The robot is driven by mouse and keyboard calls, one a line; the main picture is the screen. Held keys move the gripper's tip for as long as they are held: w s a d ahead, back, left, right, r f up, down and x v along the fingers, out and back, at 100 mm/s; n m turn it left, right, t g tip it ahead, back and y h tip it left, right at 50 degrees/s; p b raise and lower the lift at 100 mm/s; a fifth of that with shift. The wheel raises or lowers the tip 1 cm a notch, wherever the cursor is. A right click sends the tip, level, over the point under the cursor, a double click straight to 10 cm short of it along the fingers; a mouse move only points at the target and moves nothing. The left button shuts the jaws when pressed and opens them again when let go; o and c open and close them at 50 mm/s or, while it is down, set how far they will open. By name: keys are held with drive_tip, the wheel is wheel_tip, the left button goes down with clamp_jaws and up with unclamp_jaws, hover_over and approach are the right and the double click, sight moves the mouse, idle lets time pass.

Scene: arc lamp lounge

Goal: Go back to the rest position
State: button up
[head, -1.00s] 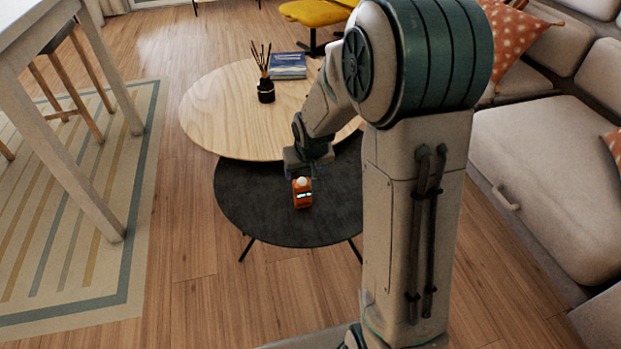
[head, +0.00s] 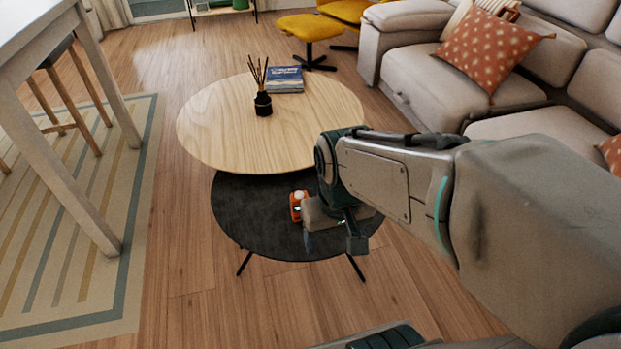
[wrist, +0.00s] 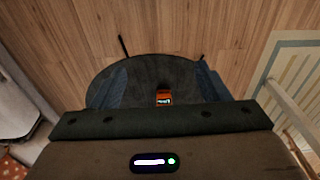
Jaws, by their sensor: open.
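My gripper (head: 332,240) hangs over the right part of the dark round table (head: 245,218) in the head view, its fingers pointing down. It is open and appears empty. A small orange object with a white top (head: 297,206) stands on the dark table, just left of my gripper and partly hidden by it. In the wrist view the orange object (wrist: 163,97) shows beyond the gripper's body, between the two blurred bluish fingers. It is apart from the fingers as far as I can see.
A higher wooden round table (head: 215,125) overlaps the dark table and holds a reed diffuser (head: 263,103) and a blue book (head: 285,79). A grey sofa (head: 440,95) stands at the right, a white table (head: 100,235) at the left.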

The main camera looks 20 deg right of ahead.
drive_tip(key=shift+r, duration=0.1)
wheel_tip(320, 180, up, 33)
drive_tip(key=t+p, duration=0.1)
drive_tip(key=p, duration=2.9)
drive_tip(key=shift+d+t, duration=0.2)
drive_tip(key=shift+t, duration=0.1)
